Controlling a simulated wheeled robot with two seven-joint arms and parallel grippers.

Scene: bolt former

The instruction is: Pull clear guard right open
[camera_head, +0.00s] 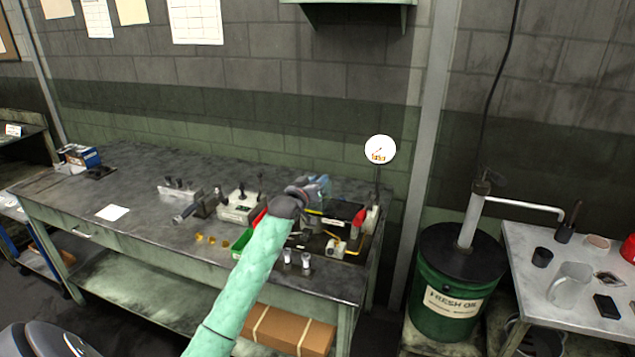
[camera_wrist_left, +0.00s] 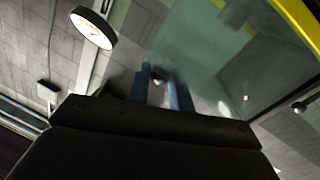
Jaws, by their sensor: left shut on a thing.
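My left arm reaches up the middle of the head view, and my left gripper (camera_head: 316,190) is over the right part of the workbench. In the left wrist view the two blue fingers (camera_wrist_left: 166,90) are closed about a small pale knob (camera_wrist_left: 157,82) at the clear guard. The clear guard (camera_wrist_left: 215,60) is a see-through panel with a yellow edge, tilted across the upper right of that view. In the head view the guard is mostly hidden by my gripper and hard to make out. My right gripper is not in view.
The workbench (camera_head: 140,240) carries small tooling, a green bin (camera_head: 241,240) and a red part (camera_head: 359,217) near my gripper. A round white gauge or sign (camera_head: 380,149) stands behind. A green oil drum (camera_head: 450,300) and a side table (camera_head: 530,262) are at right.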

